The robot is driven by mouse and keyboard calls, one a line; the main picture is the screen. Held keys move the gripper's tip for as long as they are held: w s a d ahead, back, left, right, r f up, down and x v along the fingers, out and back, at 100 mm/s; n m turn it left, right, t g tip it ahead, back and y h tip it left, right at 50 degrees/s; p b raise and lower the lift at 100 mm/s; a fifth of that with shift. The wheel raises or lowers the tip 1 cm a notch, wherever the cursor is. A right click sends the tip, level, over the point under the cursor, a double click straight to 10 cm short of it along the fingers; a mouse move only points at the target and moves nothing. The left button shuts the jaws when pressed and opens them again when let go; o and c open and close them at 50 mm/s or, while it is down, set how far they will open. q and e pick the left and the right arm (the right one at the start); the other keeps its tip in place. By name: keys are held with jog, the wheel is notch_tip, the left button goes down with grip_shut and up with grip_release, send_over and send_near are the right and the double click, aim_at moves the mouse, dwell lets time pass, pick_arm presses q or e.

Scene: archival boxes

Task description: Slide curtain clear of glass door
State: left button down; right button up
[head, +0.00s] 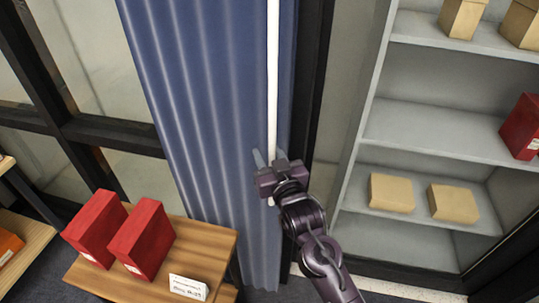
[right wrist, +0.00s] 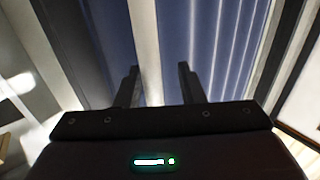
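A blue pleated curtain (head: 205,100) hangs in the middle of the head view, with a white upright rod (head: 273,70) along its right part. My right gripper (head: 265,158) is at the rod's lower part. In the right wrist view its two fingers (right wrist: 159,85) are apart, with the rod (right wrist: 147,50) showing between them, nearer the left finger; I cannot tell whether they touch it. The curtain (right wrist: 220,50) fills the background there. Dark-framed glass (head: 315,90) stands right of the curtain, with shelves behind it. My left gripper is not in view.
A wooden table (head: 205,240) with two red boxes (head: 145,238) and a white label card (head: 188,287) stands at lower left, close to the curtain. Grey shelves (head: 430,138) at right hold tan boxes (head: 392,193) and a red box (head: 522,127). Dark-framed panes (head: 95,60) show left.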

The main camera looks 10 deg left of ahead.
jog(key=shift+s+d, duration=0.1)
jog(key=shift+d, duration=0.15)
jog(key=b+v, duration=0.2)
jog(key=v, duration=0.4)
jog(key=shift+s+d+f, duration=0.1)
jog(key=shift+s+d, duration=0.05)
jog(key=shift+s, duration=0.15)
jog(key=shift+s+d, duration=0.2)
jog(key=shift+s, duration=0.15)
